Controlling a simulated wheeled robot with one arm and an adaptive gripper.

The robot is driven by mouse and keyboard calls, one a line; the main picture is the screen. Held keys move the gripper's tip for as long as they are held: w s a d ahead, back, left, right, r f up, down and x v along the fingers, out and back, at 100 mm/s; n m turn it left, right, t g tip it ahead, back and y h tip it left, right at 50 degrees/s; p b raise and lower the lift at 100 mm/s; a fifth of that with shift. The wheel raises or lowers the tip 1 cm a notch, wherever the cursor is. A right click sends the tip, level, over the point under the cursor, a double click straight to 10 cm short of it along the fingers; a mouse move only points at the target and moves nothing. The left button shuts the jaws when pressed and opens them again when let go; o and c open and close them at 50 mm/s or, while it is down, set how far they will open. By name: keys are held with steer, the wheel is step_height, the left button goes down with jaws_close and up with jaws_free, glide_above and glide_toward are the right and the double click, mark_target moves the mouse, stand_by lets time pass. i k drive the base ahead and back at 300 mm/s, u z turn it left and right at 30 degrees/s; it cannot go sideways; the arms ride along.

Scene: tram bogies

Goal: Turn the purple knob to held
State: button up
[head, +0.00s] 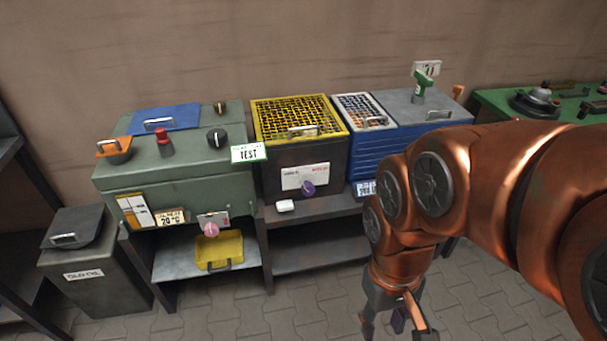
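The purple knob (308,188) is on the front of the dark box with the yellow mesh lid (300,118), at the lower edge of a white label plate (305,176). The plate has small dark and red lettering, too small to read, so I cannot tell which setting the knob is at. My gripper (392,326) is at the bottom of the view, to the right of and below the knob and apart from it. It points down with its fingers spread. A small dark piece shows between them, and I cannot tell what it is.
A green cabinet (170,185) with a pink knob (211,229) and a TEST sign (249,153) stands left. A white block (285,206) lies on the shelf edge below the purple knob. A blue box (372,150) stands right, partly behind my arm. The floor in front is clear.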

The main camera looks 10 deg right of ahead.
mark_target(309, 188)
steer(key=u, duration=0.5)
steer(key=k, duration=0.6)
steer(key=u, duration=0.85)
steer(key=i, duration=1.25)
steer(key=z, duration=0.7)
